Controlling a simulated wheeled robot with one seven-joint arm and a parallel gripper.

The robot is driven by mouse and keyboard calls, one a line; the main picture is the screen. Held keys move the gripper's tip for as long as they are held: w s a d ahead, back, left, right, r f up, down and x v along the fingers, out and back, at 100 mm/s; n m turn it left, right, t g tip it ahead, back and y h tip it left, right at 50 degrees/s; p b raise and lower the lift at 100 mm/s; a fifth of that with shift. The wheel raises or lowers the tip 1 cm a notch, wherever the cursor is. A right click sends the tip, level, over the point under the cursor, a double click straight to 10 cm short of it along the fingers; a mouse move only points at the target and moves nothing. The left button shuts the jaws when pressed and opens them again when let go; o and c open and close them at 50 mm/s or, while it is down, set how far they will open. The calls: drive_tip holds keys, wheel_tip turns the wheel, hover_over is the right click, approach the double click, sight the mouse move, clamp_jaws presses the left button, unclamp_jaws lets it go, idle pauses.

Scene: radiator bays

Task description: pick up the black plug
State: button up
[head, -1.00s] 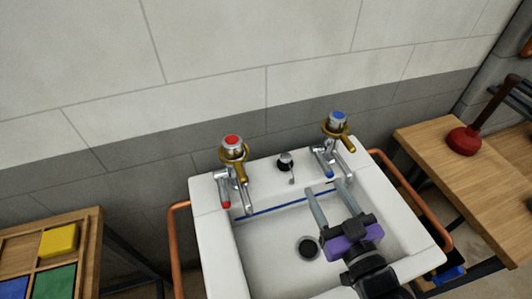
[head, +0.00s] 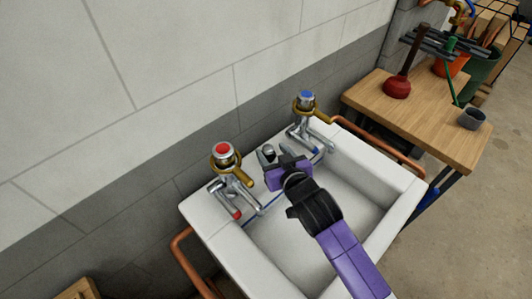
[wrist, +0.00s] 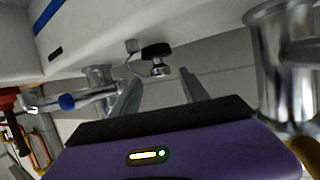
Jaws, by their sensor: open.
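The black plug (head: 268,150) sits at the back ledge of the white sink, between the two taps. In the head view it is small and partly hidden by my gripper. In the wrist view the plug (wrist: 156,51) shows a black disc with a silvery part, and a thin chain beside it. My gripper (head: 277,156) is open and empty, with its fingers pointing at the plug. In the wrist view the fingertips (wrist: 161,76) lie to either side of the plug's line, and the plug appears just beyond them, apart from both.
The red-topped tap (head: 226,165) stands left of my gripper and the blue-topped tap (head: 306,105) right, both close. The white sink (head: 398,190) lies under my arm. Copper pipes (head: 375,146) flank it. A wooden bench (head: 400,112) at right holds a red plunger (head: 397,86).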

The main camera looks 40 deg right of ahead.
sight(266, 146)
drive_tip(key=p+x, duration=0.1)
drive_tip(key=x, duration=0.5)
drive_tip(key=shift+w+f, duration=0.2)
drive_tip(key=shift+w, duration=0.05)
drive_tip(key=shift+c, duration=0.4)
clamp_jaws()
